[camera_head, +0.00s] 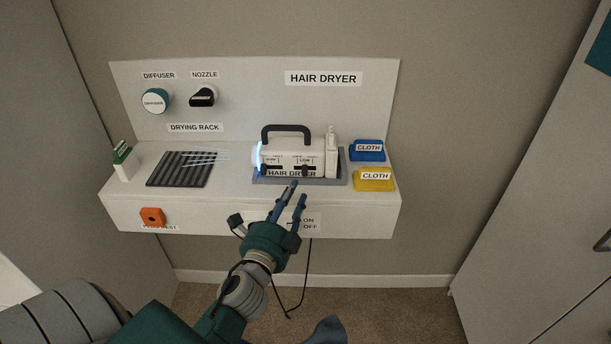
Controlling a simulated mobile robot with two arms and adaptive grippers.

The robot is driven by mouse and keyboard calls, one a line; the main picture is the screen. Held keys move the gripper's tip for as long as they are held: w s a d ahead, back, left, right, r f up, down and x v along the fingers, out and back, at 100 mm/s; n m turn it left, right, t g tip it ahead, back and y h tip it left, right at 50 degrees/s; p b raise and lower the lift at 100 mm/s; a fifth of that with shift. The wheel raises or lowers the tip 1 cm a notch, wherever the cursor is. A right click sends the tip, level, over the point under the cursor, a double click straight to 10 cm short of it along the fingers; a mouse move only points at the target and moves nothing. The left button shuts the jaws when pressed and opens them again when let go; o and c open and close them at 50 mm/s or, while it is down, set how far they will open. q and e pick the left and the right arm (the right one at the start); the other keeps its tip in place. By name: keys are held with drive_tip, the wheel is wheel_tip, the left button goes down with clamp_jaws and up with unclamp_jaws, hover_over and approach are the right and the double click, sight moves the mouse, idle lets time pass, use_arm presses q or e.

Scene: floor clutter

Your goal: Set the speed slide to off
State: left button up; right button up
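The white hair dryer (287,152) with a black handle lies in a grey tray (342,180) on the shelf. Two small dark slides show on its front, a left one (270,167) and a right one (305,168). Their small labels are too blurred to tell surely which is speed or where each is set. A blue-white glow shows at the dryer's left end. My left gripper (298,191) is open and empty, its blue fingers spread and pointing up toward the dryer's front, just below the right slide. Contact cannot be told. My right gripper is not in view.
A dark drying rack (180,169) and a green-topped white item (123,163) are left. The diffuser (155,100) and nozzle (202,96) hang behind. A black cord (305,275) hangs below the shelf.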

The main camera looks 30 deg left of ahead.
sight(304, 173)
use_arm(q)
drive_tip(key=p+x, duration=0.1)
drive_tip(key=x, duration=0.7)
drive_tip(key=shift+w+f, duration=0.1)
drive_tip(key=shift+c, duration=0.3)
clamp_jaws()
